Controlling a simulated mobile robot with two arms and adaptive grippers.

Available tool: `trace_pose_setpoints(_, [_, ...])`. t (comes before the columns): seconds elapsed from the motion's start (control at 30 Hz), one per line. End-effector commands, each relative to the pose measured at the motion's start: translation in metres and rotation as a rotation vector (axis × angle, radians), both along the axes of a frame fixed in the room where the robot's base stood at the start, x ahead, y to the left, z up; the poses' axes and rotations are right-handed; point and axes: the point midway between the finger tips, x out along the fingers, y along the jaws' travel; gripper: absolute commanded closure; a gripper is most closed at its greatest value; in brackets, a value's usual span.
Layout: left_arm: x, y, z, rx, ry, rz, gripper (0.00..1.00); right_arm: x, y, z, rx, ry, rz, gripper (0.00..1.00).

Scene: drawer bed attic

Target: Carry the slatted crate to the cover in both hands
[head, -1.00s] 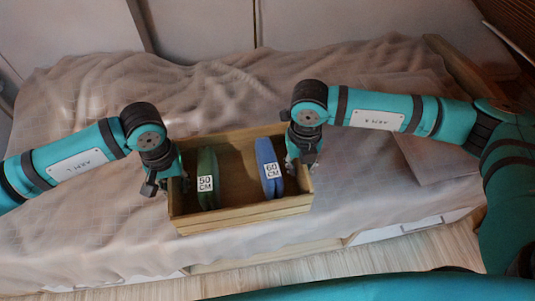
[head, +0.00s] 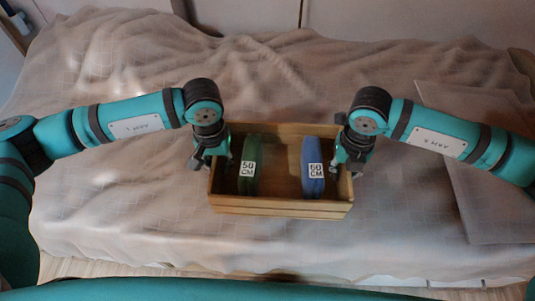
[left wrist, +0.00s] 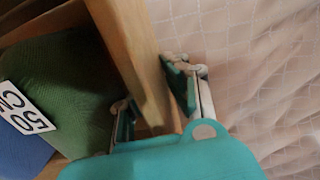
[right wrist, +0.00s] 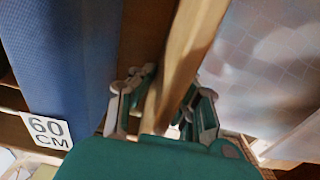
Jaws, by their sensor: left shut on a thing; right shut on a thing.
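The wooden slatted crate (head: 282,208) is at the middle of the head view, over the beige bed cover (head: 110,225). I cannot tell whether it touches the cover. It holds a green item (head: 249,183) labelled 50 CM and a blue item (head: 313,188) labelled 60 CM. My left gripper (head: 218,165) is shut on the crate's left end wall, which also shows between its fingers in the left wrist view (left wrist: 130,50). My right gripper (head: 346,160) is shut on the right end wall, seen in the right wrist view (right wrist: 185,60).
A flat translucent panel (head: 490,190) lies on the cover at the right. Pale cabinet or wall panels (head: 250,15) stand behind the bed. The cover is rumpled but bare at the left and behind the crate. Wood floor (head: 90,268) shows along the front edge.

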Motion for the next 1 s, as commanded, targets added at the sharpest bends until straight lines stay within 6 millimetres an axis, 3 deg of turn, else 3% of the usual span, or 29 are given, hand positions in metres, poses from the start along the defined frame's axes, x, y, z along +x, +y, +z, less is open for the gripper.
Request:
trace_pose_setpoints(0.37, [0.0,-0.001,-0.003,-0.003,-0.001,-0.001,1.0,0.0,0.001,-0.003,0.003,-0.002,0.002,1.0])
trace_pose_setpoints(1.0, [0.0,-0.001,-0.045,-0.003,-0.002,-0.001,1.0,0.0,0.001,-0.045,0.003,-0.002,0.002,1.0])
